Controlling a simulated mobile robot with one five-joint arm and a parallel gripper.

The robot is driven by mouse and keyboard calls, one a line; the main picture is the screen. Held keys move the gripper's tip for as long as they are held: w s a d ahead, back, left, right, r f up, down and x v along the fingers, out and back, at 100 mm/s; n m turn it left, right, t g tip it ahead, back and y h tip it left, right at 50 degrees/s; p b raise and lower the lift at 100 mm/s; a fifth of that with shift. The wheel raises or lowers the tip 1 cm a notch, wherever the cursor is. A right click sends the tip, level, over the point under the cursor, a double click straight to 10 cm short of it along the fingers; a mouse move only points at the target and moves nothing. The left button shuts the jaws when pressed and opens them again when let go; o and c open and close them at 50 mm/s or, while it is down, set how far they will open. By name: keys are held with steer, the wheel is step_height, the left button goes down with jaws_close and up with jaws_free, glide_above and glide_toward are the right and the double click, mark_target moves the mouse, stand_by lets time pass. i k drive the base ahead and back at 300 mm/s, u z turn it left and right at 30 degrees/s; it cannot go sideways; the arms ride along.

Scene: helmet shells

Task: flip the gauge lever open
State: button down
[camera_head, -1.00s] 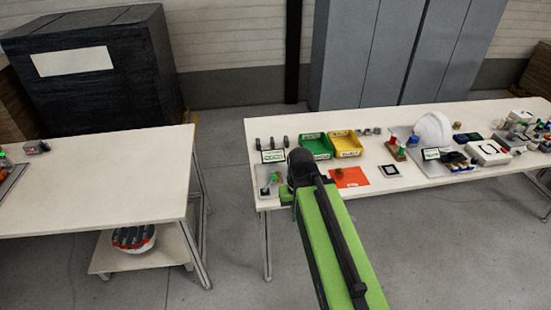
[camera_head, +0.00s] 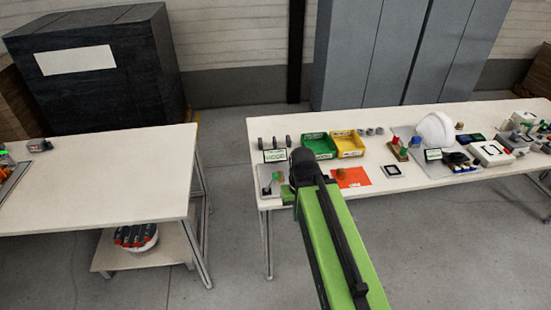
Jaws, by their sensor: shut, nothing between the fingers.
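A small grey plate (camera_head: 264,176) lies at the left end of the right-hand table, with a small upright part with a green tip (camera_head: 276,176) and a dark spot on it. This may be the gauge with its lever, but it is too small to tell, and I cannot read the lever's position. My green arm reaches from the bottom of the picture to just right of this plate. Its dark joint and a short green link cover the table edge there. My gripper's fingers do not show; they are hidden behind my arm.
Behind the plate stand a sign (camera_head: 275,156) and several dark upright pieces. A green bin (camera_head: 319,154), a yellow bin (camera_head: 348,153) and an orange sheet (camera_head: 351,178) lie to the right. Farther right is a white helmet shell (camera_head: 436,130). The left table (camera_head: 110,180) is mostly bare.

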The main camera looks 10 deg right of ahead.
mark_target(276, 177)
steer(key=u, duration=0.4)
steer(key=k, duration=1.3)
steer(key=u, duration=1)
steer(key=i, duration=1.85)
steer(key=z, duration=0.65)
